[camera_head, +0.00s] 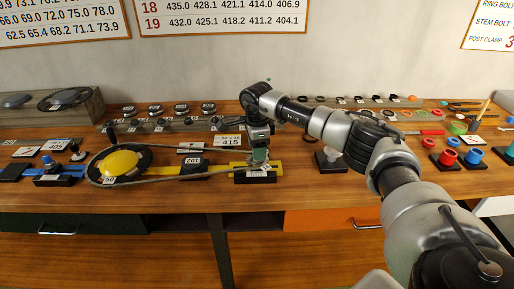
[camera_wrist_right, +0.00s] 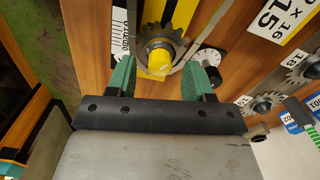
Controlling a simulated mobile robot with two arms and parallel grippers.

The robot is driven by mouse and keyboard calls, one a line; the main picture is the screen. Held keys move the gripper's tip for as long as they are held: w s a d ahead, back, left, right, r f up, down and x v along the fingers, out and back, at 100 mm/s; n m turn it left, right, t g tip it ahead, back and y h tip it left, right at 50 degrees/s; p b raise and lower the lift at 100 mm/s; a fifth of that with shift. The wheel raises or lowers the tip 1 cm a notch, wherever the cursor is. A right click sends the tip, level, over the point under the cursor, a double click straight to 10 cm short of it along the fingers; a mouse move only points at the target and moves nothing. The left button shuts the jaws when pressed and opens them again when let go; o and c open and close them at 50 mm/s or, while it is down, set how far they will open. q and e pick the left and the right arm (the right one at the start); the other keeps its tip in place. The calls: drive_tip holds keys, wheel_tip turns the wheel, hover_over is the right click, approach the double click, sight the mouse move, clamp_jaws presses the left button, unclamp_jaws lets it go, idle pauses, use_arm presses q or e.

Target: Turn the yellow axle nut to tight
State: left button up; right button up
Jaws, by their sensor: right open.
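The yellow axle nut (camera_wrist_right: 159,60) sits at the centre of a dark toothed sprocket (camera_wrist_right: 165,44) in the right wrist view. My right gripper (camera_wrist_right: 163,74) is open, with green fingertips on either side of the nut and visible gaps between. Nothing is held. In the head view my right gripper (camera_head: 259,157) points down over the right end of the chain rig, above a yellow bar (camera_head: 240,165); the nut is hidden behind it there. My left gripper is not in view.
A chain (camera_head: 190,148) loops from the large yellow-centred chainring (camera_head: 120,162) to the rig's right end. A gauge dial (camera_wrist_right: 208,57) lies close to the right fingertip.

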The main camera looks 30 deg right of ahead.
drive_tip(key=shift+f, duration=0.6)
drive_tip(key=c, duration=0.9)
drive_tip(key=shift+c, duration=0.2)
